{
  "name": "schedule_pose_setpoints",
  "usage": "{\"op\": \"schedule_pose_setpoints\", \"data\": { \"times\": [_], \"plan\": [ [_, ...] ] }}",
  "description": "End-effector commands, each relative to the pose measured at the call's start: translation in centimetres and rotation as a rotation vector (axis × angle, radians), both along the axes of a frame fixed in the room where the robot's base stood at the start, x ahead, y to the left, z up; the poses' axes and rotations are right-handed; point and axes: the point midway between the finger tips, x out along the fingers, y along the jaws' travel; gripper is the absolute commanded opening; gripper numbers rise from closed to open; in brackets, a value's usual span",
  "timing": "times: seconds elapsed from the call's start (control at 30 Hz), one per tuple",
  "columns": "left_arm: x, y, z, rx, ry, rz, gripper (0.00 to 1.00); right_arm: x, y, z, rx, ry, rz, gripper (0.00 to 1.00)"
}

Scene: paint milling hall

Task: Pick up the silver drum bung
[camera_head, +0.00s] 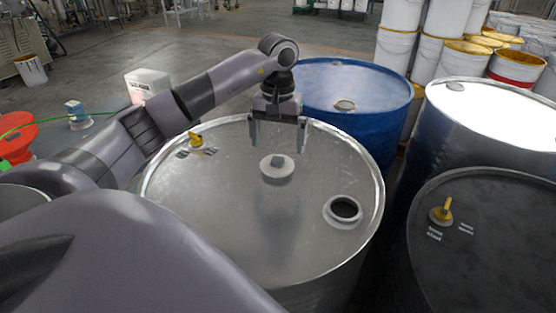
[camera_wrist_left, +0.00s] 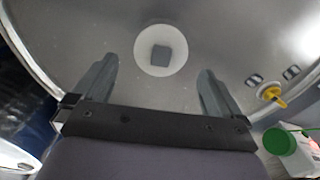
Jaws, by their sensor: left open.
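The silver drum bung (camera_head: 277,168) is a round, pale disc with a darker square block at its centre. It lies on the grey metal drum lid (camera_head: 230,225), left of the open round hole (camera_head: 344,210). My left gripper (camera_head: 279,146) is open and empty, its fingers pointing down above the lid, a little beyond the bung. In the left wrist view the bung (camera_wrist_left: 161,50) sits ahead of the two spread fingers (camera_wrist_left: 158,82), roughly centred between them. My right gripper is not in view.
A yellow fitting (camera_head: 196,140) stands on the lid near its far left rim. A blue drum (camera_head: 355,88) stands behind, and a dark drum (camera_head: 490,240) with a yellow fitting (camera_head: 442,212) stands at right. White pails (camera_head: 440,45) are stacked at the back right.

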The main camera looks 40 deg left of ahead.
Motion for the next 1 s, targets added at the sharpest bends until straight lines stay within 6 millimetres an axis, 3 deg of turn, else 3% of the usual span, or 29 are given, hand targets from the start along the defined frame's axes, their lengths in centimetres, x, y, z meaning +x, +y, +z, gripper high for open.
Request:
{"op": "schedule_pose_setpoints", "data": {
  "times": [0.53, 0.83, 0.87, 1.0],
  "plan": [
    [0.3, 0.5, -6.2, -0.002, 0.004, 0.0, 1.0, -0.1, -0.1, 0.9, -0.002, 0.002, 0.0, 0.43],
    [0.3, 0.5, -6.9, 0.0, 0.0, -0.001, 1.0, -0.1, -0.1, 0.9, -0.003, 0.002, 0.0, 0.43],
    [0.3, 0.5, -6.9, 0.0, 0.0, -0.001, 0.97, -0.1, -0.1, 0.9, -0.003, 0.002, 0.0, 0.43],
    [0.3, 0.5, -6.9, 0.0, 0.0, -0.001, 0.56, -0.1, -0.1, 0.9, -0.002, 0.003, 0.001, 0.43]
  ]
}}
